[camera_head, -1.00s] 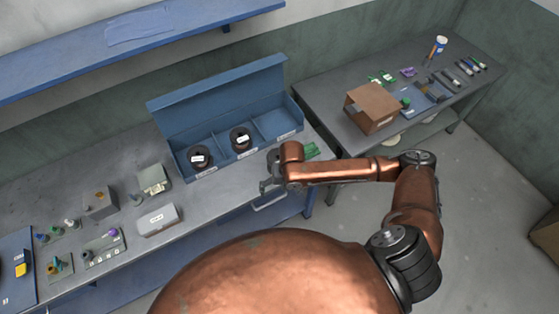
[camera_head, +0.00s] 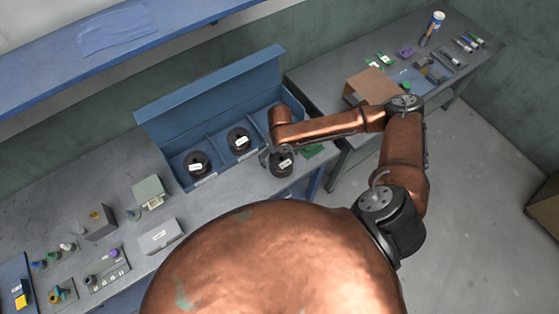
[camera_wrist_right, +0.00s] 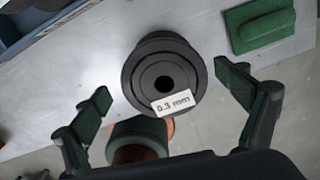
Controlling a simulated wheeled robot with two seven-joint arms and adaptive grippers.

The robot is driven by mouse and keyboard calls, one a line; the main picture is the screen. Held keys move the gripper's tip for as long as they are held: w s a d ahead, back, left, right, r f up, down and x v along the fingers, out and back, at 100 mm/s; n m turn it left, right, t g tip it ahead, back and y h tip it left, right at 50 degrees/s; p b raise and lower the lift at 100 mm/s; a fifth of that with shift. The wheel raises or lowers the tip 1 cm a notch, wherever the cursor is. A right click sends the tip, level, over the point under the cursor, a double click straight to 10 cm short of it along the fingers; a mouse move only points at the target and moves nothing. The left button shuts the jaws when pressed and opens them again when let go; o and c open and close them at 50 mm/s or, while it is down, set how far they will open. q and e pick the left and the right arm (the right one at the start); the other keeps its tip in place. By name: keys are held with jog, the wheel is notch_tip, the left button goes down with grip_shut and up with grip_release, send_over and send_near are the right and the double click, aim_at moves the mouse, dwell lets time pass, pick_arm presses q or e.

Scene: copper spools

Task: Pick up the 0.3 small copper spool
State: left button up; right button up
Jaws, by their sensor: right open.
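The black spool labelled "0.3 mm" (camera_wrist_right: 163,75) is in the middle of the right wrist view, seen face on, with its label towards me. It also shows in the head view (camera_head: 282,165), near the front edge of the bench, just in front of the blue bin. My right gripper (camera_head: 271,157) is beside it. In the right wrist view, the right gripper's fingers (camera_wrist_right: 163,92) are open, one on each side of the spool, with visible gaps. No copper winding is visible on this spool. My left gripper is not in view.
Two more labelled dark spools (camera_head: 197,164) (camera_head: 239,140) sit in compartments of the blue bin (camera_head: 212,105). A green block (camera_wrist_right: 260,20) lies right of the 0.3 spool. A cardboard box (camera_head: 372,87) stands on the right table. Small parts and boxes are on the bench's left.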

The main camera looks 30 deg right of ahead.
jog(key=shift+s+d+f, duration=0.1)
jog(key=shift+f, duration=0.45)
jog(key=shift+s+d+f, duration=0.1)
jog(key=shift+f, duration=0.4)
notch_tip(320, 180, down, 2)
jog(key=shift+f+p, duration=0.25)
jog(key=shift+p, duration=0.15)
jog(key=shift+f, duration=0.55)
jog(key=c, duration=0.7)
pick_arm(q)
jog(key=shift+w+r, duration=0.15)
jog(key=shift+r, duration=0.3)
pick_arm(e)
jog(key=c, duration=1.5)
